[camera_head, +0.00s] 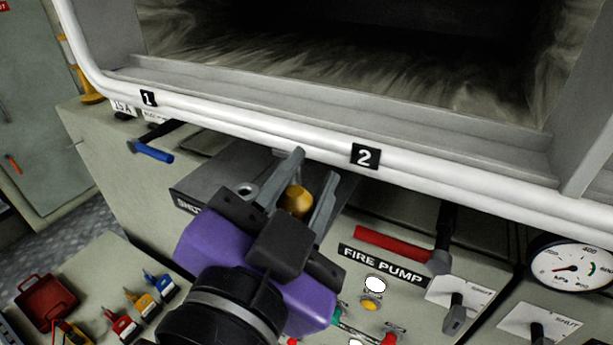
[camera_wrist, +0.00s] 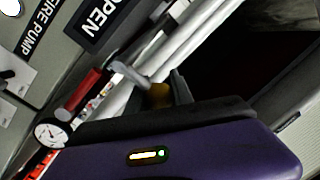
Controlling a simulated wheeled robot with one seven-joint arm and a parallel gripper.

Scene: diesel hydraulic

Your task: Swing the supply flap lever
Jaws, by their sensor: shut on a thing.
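A gold-coloured knob (camera_head: 297,201), which I take for the end of the supply flap lever, sits between the fingers of my gripper (camera_head: 313,167). My gripper is shut on it, below the white rail. The knob also shows between the fingers in the wrist view (camera_wrist: 159,95). The rest of the lever is hidden by my gripper and wrist. A dark label (camera_head: 186,203), partly covered by my gripper, begins with what looks like "SH". An OPEN label (camera_wrist: 104,18) shows in the wrist view.
A white rail (camera_head: 240,125) with tags 1 and 2 runs just above my fingers. A red-handled lever (camera_head: 392,246) stands to the right above the FIRE PUMP label (camera_head: 382,265). A pressure gauge (camera_head: 572,265) is far right.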

